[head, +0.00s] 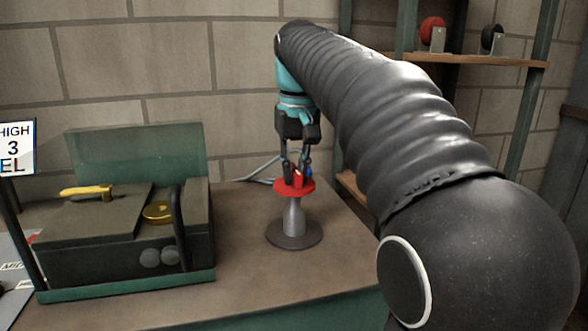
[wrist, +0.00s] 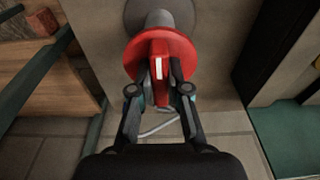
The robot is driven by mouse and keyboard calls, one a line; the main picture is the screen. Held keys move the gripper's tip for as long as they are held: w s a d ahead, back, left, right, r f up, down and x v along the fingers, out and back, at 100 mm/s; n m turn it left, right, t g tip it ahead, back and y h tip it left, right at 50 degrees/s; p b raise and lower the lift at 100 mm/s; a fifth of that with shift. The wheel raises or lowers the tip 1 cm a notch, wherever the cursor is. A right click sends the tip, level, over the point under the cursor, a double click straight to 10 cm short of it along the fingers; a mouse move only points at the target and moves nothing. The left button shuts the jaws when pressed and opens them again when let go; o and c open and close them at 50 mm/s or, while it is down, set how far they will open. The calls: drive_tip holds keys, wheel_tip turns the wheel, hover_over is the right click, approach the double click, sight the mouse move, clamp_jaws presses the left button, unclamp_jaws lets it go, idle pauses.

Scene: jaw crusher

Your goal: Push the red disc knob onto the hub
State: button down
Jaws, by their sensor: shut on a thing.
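The red disc knob (head: 294,186) is at the top of a grey post on a round dark base, the hub (head: 294,216). My gripper (head: 297,170) is above it, pointing down, with its fingers shut on the raised grip of the knob. In the wrist view the knob (wrist: 160,62) shows its red disc and raised grip with a white mark between my fingertips (wrist: 160,82). The grey hub (wrist: 158,18) shows past the disc. The disc hides the hub's top, so I cannot tell whether the knob is seated or just above it.
A dark machine (head: 120,240) with a green guard, yellow handle and yellow disc stands left on the bench (head: 240,270). A shelf (head: 480,60) at the back right holds a red and a black disc on brackets. A cable lies behind the hub. Bench around the hub is clear.

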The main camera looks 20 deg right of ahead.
drive_tip(key=shift+f, duration=0.3)
drive_tip(key=c, duration=1.1)
unclamp_jaws()
drive_tip(key=shift+o, duration=0.2)
drive_tip(key=shift+s+r, duration=0.25)
drive_tip(key=shift+r, duration=1.65)
drive_tip(key=shift+s+r, duration=0.2)
drive_tip(key=shift+r, duration=1.65)
